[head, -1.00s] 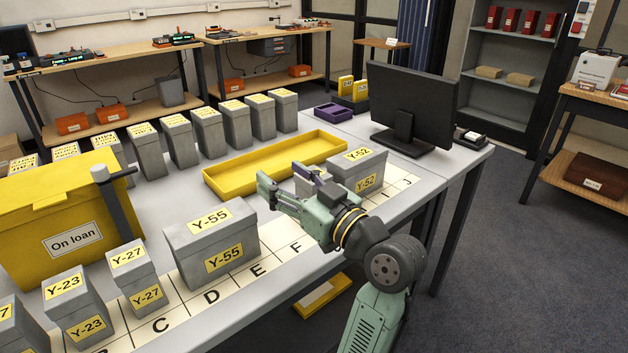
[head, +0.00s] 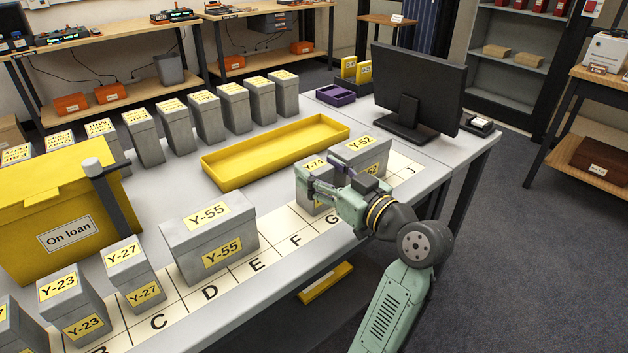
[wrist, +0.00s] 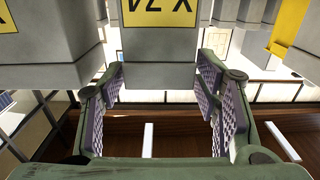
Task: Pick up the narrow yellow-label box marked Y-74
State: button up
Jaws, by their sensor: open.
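The narrow grey box Y-74 (head: 314,163) stands on the lettered strip, left of the wider Y-52 box (head: 361,144). My gripper (head: 320,180) is open at its front, and the jaws hide part of its front face. In the wrist view, a narrow grey box (wrist: 160,47) with a cut-off yellow label lies between the two padded fingers of my gripper (wrist: 160,82). Gaps show beside the box, and I cannot tell whether either pad touches it.
The Y-55 box (head: 208,238) stands to the left, with Y-27 (head: 124,262) and Y-23 (head: 72,305) further along. An empty yellow tray (head: 275,152) lies behind. A monitor (head: 417,88) stands at the back right. The strip between Y-55 and Y-74 is clear.

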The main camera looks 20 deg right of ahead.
jog(key=shift+x, duration=1.25)
jog(key=shift+c, duration=0.6)
jog(key=c, duration=0.9)
jog(key=shift+r, duration=0.1)
jog(key=shift+c, duration=0.5)
jog(key=shift+r, duration=0.1)
